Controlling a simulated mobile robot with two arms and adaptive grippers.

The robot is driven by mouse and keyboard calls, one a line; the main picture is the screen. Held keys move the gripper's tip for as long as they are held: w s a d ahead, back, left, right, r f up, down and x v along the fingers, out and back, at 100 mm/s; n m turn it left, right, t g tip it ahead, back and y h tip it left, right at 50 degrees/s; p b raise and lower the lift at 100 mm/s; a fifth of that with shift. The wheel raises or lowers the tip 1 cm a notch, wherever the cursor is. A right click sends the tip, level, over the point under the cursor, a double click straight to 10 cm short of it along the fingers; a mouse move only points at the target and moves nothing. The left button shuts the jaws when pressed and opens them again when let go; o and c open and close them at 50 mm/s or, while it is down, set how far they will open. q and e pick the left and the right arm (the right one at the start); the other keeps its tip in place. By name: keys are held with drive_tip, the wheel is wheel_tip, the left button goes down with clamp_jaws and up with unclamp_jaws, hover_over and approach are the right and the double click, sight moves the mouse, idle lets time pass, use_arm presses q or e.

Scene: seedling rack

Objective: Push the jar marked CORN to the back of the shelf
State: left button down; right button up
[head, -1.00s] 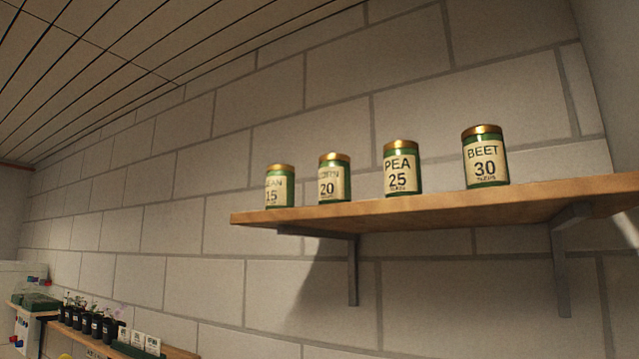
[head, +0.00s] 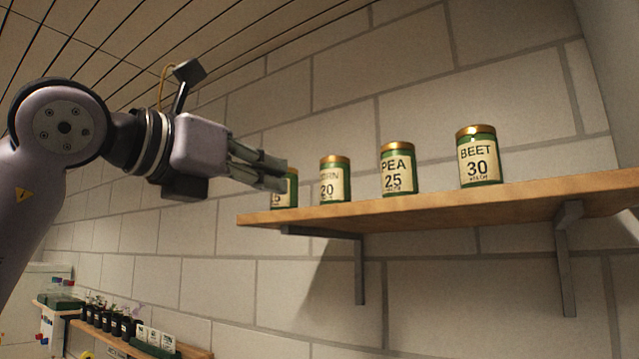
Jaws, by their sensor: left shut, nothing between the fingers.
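The CORN jar (head: 335,181), green with a gold lid and a cream label reading 20, stands upright on the wooden shelf (head: 430,211), second from the left. My left gripper (head: 284,174) is shut and empty, its fingertips pointing right. In the picture it overlaps the leftmost jar (head: 285,196), hiding its upper left part, and ends left of the CORN jar with a gap between. I cannot tell its exact depth from the jars. My right gripper is not in view.
The PEA jar (head: 398,171) and the BEET jar (head: 480,158) stand to the right of the CORN jar. A block wall (head: 440,75) is behind the shelf.

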use_arm(q)
drive_tip(key=a+r, duration=0.1)
drive_tip(key=y+p, duration=0.1)
drive_tip(key=p, duration=0.6)
approach(330, 188)
drive_tip(key=shift+n+t, duration=0.3)
drive_tip(key=shift+t, duration=0.1)
drive_tip(key=x, duration=0.6)
drive_tip(key=shift+d+f, duration=0.1)
drive_tip(key=shift+d, duration=0.1)
drive_tip(key=shift+w+d+f+p, duration=0.15)
drive_tip(key=shift+w+d+p, duration=0.15)
drive_tip(key=shift+w, duration=0.1)
